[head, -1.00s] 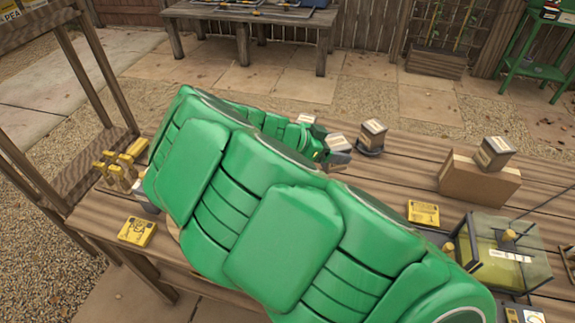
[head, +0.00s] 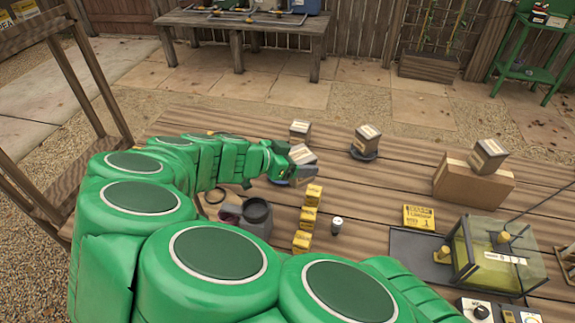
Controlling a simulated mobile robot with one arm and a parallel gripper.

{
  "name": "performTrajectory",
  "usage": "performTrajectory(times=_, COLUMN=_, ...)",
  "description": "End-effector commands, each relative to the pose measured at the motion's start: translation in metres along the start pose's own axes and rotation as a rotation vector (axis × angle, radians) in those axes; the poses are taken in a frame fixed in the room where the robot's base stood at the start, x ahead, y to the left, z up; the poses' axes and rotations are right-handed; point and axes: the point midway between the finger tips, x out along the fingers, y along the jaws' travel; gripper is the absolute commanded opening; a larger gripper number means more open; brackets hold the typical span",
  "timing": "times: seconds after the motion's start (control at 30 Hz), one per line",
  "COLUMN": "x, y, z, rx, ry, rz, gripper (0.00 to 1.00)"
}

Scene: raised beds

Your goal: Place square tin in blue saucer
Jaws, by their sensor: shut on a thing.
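My gripper (head: 303,172) is shut on a square tin (head: 303,153), grey-brown with a pale label. It holds the tin slightly tilted, near the far middle of the wooden table. Below the gripper, a bluish rim (head: 282,183) shows in part, apparently the blue saucer. The gripper hides most of it, and I cannot tell whether the tin touches it. A similar tin (head: 300,130) stands just behind. Another tin (head: 367,137) stands on a dark saucer (head: 363,154) to the right.
A cardboard box (head: 470,185) bears another tin (head: 489,154) at right. Yellow boxes (head: 308,218) stand in a row in front of the gripper, beside a small cylinder (head: 337,226). A glass tank (head: 495,250) is at front right. Bare planks lie right of the gripper.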

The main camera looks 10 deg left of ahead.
Motion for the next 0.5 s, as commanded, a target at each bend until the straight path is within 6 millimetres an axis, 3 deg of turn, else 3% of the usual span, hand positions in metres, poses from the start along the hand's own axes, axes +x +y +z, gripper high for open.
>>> performTrajectory(times=0.5, x=0.035, y=-0.063, z=0.020, rx=-0.003, ry=-0.002, rz=0.001, gripper=0.33)
